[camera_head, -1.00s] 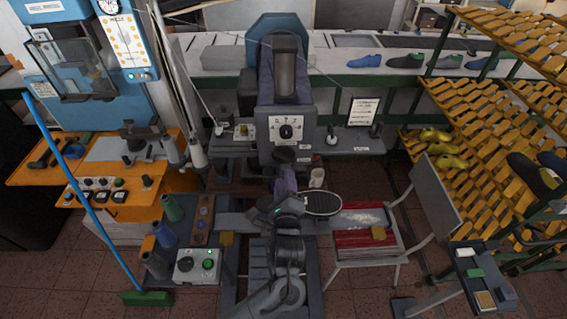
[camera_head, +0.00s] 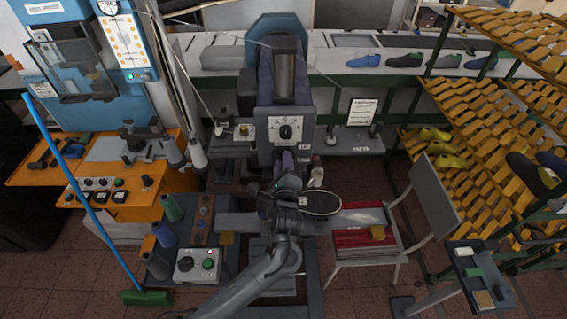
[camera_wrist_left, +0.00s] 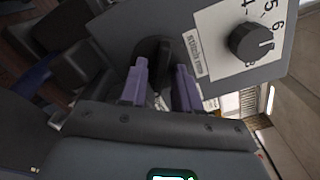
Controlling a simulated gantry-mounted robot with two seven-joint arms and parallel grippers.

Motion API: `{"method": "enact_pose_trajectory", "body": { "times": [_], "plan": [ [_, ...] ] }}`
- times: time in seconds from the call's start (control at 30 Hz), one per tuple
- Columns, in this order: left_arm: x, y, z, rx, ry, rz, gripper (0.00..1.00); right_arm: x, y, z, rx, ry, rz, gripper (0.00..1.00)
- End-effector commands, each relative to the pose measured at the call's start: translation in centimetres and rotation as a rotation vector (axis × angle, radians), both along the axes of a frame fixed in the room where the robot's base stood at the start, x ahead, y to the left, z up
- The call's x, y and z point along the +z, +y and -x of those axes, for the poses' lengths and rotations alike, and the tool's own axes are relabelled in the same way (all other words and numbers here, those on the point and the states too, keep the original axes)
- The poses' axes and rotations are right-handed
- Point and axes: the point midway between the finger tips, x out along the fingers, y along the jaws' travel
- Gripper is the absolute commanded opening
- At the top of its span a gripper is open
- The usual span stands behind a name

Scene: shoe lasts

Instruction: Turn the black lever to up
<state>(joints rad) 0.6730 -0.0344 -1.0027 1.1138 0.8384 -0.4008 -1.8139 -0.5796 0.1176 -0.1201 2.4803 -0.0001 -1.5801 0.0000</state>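The black lever (camera_wrist_left: 153,49) shows in the left wrist view on the grey machine panel, beside a small white label. My left gripper (camera_wrist_left: 162,80) has two purple fingers spread apart, one on each side of the lever's near end. I cannot tell whether either finger touches it. In the head view my left gripper (camera_head: 291,163) is in front of the machine (camera_head: 262,112), just below its dial panel. It covers the lever there. My right gripper is not in view.
A round black dial (camera_head: 286,131) sits above the gripper; it also shows in the left wrist view (camera_wrist_left: 250,42). A control box (camera_head: 197,266) and spools stand at left. A chair (camera_head: 365,238) and shoe-last racks stand at right.

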Motion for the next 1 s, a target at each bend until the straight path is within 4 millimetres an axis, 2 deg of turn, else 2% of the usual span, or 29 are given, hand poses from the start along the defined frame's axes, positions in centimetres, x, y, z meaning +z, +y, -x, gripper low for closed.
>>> {"method": "enact_pose_trajectory", "body": {
  "times": [0.03, 0.2, 0.67, 1.0],
  "plan": [
    [-0.01, 0.01, 0.01, 0.000, 0.000, 0.000, 0.23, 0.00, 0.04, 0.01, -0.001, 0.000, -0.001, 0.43],
    [-0.01, 0.00, 0.02, 0.000, 0.000, 0.000, 0.00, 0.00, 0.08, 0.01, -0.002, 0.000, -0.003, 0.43],
    [-0.02, -0.05, 0.05, -0.001, -0.001, 0.055, 0.00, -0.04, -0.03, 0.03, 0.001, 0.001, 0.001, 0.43],
    [-0.07, -0.08, 0.07, 0.000, -0.006, 0.295, 0.00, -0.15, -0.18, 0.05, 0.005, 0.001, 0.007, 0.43]
  ]
}}
